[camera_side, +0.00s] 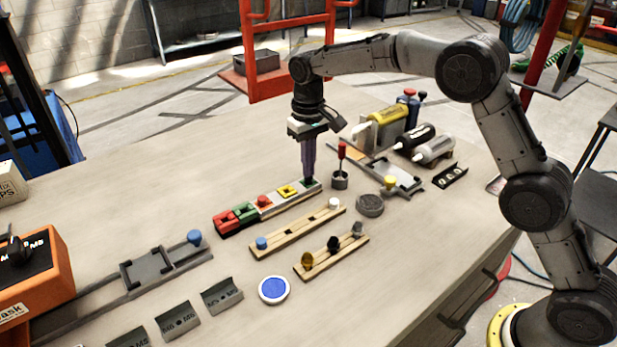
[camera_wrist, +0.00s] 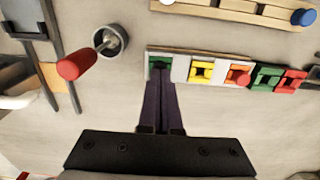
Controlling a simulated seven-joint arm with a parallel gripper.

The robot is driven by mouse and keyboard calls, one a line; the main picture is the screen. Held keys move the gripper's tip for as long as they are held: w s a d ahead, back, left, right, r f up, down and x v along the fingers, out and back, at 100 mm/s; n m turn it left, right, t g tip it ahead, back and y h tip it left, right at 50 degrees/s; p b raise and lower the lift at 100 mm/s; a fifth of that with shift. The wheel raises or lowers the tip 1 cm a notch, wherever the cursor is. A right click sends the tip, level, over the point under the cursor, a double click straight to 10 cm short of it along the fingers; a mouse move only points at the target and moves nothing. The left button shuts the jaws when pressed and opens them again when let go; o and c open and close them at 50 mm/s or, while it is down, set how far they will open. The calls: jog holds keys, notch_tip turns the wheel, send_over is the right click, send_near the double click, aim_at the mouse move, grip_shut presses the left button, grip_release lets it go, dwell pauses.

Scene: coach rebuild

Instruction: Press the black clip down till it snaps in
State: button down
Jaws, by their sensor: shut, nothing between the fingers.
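My gripper (camera_side: 309,179) points straight down at the right end of a pale rail (camera_side: 295,202). Its long dark purple fingers are shut and empty. In the wrist view the fingertips (camera_wrist: 160,72) are at a small green and dark piece (camera_wrist: 153,62) in the rail's end slot. The fingertips partly cover this piece; I cannot tell whether they touch it. I cannot clearly make out a separate black clip.
A red-handled tool (camera_side: 341,152) stands in a round cup (camera_side: 340,181) close right of my fingers. Two wooden racks (camera_side: 297,231) (camera_side: 335,257) with knobs lie in front. A grey fixture (camera_side: 402,178) stands to the right.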

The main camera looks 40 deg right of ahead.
notch_tip(320, 180, up, 7)
dwell(0.9)
dwell(0.4)
jog(key=s+d+r+t, duration=0.25)
jog(key=s+r, duration=0.25)
jog(key=r, duration=0.6)
jog(key=s+d+r+t, duration=0.1)
jog(key=s+d+r, duration=0.15)
jog(key=s, duration=0.45)
jog(key=s+d+r, duration=0.2)
jog(key=s+r, duration=0.1)
jog(key=s, duration=0.4)
jog(key=s+d+f+t, duration=0.2)
jog(key=s+f, duration=0.2)
jog(key=s, duration=0.8)
jog(key=s+f, duration=0.6)
jog(key=f, duration=0.3)
jog(key=shift+f, duration=0.4)
